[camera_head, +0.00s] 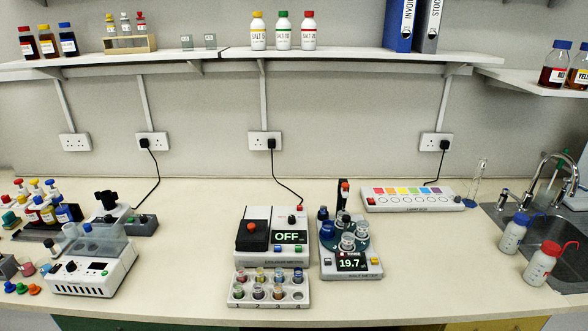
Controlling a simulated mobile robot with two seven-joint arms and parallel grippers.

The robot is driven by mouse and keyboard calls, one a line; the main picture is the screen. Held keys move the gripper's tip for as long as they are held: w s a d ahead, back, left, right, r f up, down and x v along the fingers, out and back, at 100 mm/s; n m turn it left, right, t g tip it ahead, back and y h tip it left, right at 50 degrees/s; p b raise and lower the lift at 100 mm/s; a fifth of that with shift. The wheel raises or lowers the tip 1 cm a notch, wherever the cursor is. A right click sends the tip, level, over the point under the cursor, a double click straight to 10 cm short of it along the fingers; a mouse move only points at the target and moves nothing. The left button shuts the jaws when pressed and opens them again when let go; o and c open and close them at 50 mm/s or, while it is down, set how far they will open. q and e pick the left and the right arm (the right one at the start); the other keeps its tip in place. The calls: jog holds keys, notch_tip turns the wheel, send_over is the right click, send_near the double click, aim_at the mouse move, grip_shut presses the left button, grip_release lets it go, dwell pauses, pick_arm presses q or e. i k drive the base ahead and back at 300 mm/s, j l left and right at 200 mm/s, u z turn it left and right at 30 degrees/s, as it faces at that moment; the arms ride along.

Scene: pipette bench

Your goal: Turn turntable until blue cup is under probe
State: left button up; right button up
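The turntable (361,243) is a dark teal disc on a grey meter (351,274) right of centre on the bench. Its display reads 19.7. Several small cups stand around the disc. A dark blue item (323,213), which looks like the blue cup, is at the far left of the disc. A clear cup (348,241) stands at the front. A dark upright post (343,190) with a red part rises behind the disc and appears to carry the probe. The probe tip is too small to make out, so I cannot tell which cup is under it. Neither gripper is in view.
A light box (413,198) with coloured squares lies behind right. Two wash bottles (513,234) (541,264) stand by the sink (560,238). The bench right of the turntable is clear.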

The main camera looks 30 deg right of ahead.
aim_at(333, 244)
jog(key=z, duration=1.25)
